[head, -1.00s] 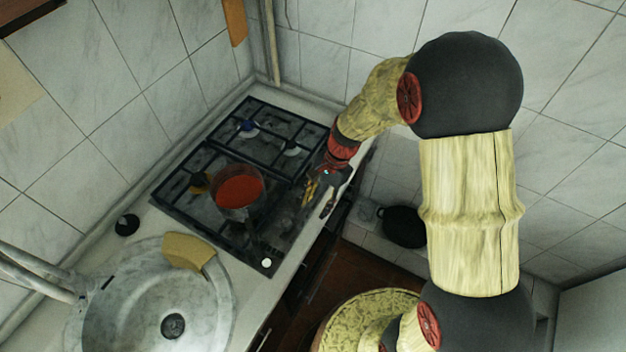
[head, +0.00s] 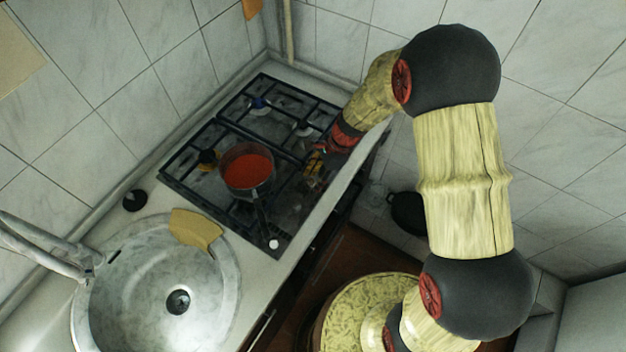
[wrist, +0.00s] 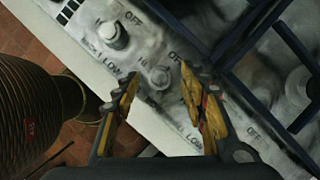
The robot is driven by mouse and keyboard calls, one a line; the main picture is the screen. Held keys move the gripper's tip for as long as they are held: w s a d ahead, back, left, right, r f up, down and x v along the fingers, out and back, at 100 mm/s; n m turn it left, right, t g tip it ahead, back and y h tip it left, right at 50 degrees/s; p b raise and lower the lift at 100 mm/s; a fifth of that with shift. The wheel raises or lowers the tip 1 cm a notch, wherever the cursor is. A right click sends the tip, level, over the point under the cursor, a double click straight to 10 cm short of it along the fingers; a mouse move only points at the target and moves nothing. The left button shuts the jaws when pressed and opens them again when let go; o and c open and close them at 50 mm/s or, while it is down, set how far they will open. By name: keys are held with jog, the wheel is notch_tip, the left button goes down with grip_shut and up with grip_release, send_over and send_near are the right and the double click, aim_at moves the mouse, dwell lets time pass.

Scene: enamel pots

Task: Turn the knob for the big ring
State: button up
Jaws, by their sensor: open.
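The gas stove (head: 178,178) has a dark grate and a scuffed front control strip with OFF and LOW marks. In the wrist view a round grey knob (wrist: 114,35) stands at the upper left. A second knob (wrist: 159,76) is between the fingertips of my gripper (wrist: 159,82), which is open with its yellow-worn fingers on either side; contact cannot be told. In the head view my gripper (head: 316,166) is over the stove's front edge, and its fingers hide part of the strip. Which knob serves the big ring is not clear.
A pot with red contents (head: 247,170) sits on the grate, its handle toward the strip's near end. A round sink (head: 150,300) with a tan board (head: 196,229) on its rim is at left. A dark round pan (head: 408,213) is right of the counter.

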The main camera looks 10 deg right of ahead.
jog(key=shift+a+f, duration=0.15)
jog(key=shift+f, duration=0.15)
jog(key=shift+c, duration=0.3)
grip_shut()
